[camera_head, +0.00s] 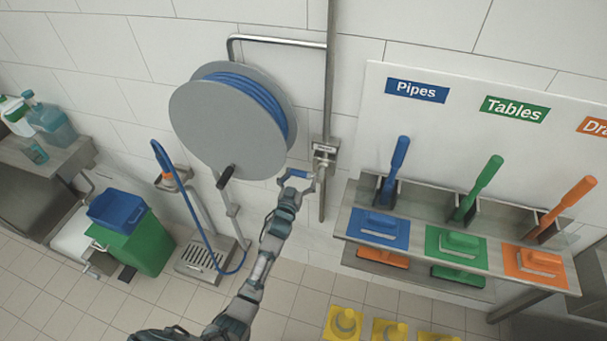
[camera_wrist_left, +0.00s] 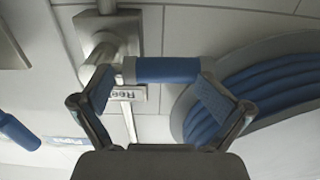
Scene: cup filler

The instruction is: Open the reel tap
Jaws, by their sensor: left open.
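The reel tap is a metal valve (camera_head: 325,150) on the vertical wall pipe, right of the hose reel. Its blue handle (camera_wrist_left: 168,70) lies crosswise near the fingertips in the left wrist view, joined to the metal valve body (camera_wrist_left: 105,40). My left gripper (camera_head: 297,179) is open, with its fingertips close to the blue handle. In the left wrist view, one finger of the left gripper (camera_wrist_left: 157,80) is on each side of the handle. I cannot tell whether they touch it. A partly covered label starting "Ree" (camera_wrist_left: 132,94) shows behind. My right gripper is not in view.
The grey hose reel (camera_head: 220,130) with blue hose is just left of the tap. A steel rack (camera_head: 350,225) with coloured brushes stands to the right. A green bin (camera_head: 140,243) and a floor drain stand (camera_head: 205,260) are at lower left.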

